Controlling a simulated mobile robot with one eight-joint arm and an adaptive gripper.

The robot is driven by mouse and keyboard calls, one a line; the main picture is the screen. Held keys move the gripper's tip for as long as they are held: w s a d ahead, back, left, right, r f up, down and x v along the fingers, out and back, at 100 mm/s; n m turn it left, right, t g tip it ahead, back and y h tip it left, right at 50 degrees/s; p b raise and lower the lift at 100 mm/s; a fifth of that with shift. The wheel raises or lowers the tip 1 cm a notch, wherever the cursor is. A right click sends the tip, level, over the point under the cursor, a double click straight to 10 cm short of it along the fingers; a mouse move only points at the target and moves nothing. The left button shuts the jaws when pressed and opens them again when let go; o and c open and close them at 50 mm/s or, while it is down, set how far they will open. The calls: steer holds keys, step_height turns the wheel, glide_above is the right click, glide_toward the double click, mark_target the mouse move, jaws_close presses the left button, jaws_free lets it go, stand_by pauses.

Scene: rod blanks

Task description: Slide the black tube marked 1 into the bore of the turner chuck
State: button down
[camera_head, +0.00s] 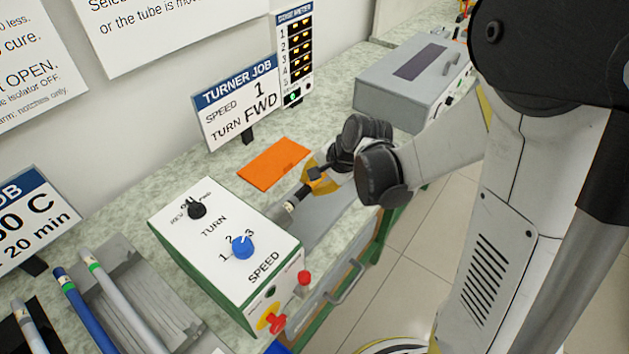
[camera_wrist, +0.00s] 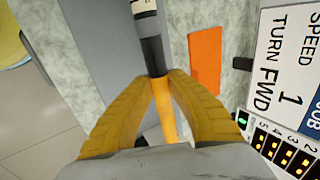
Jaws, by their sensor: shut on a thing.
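My gripper (camera_wrist: 164,88) is shut on the black tube (camera_wrist: 151,48), with its yellow fingers on both sides. The tube runs away from the fingers to a pale band with dark markings at the top of the wrist view; any number is too small to read. In the head view my gripper (camera_head: 318,180) holds the tube (camera_head: 303,191) tilted, its far end beside the right top edge of the turner box (camera_head: 222,236). The chuck and its bore are not clearly visible, and I cannot tell whether the tube touches or enters it.
The turner has a black TURN knob (camera_head: 197,208), a blue SPEED knob (camera_head: 242,247) and a red knob (camera_head: 271,319). An orange mat (camera_head: 273,163) lies behind my gripper. A job sign (camera_head: 238,104) and a grey lidded box (camera_head: 413,76) stand farther back. Tubes lie at lower left.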

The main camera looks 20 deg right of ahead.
steer(key=shift+s+a, duration=0.35)
steer(key=shift+a, duration=0.05)
steer(key=c, duration=1.3)
jaws_free()
steer(key=shift+r, duration=0.1)
steer(key=v, duration=1.2)
steer(key=shift+w, duration=0.1)
steer(key=s+d+r+n+t+h, duration=0.1)
steer(key=s+r+n+t+h, duration=0.1)
steer(key=s+n, duration=0.8)
steer(key=shift+s+r+n+h, duration=0.4)
steer(key=shift+s+r+h, duration=0.3)
steer(key=shift+s+r, duration=0.1)
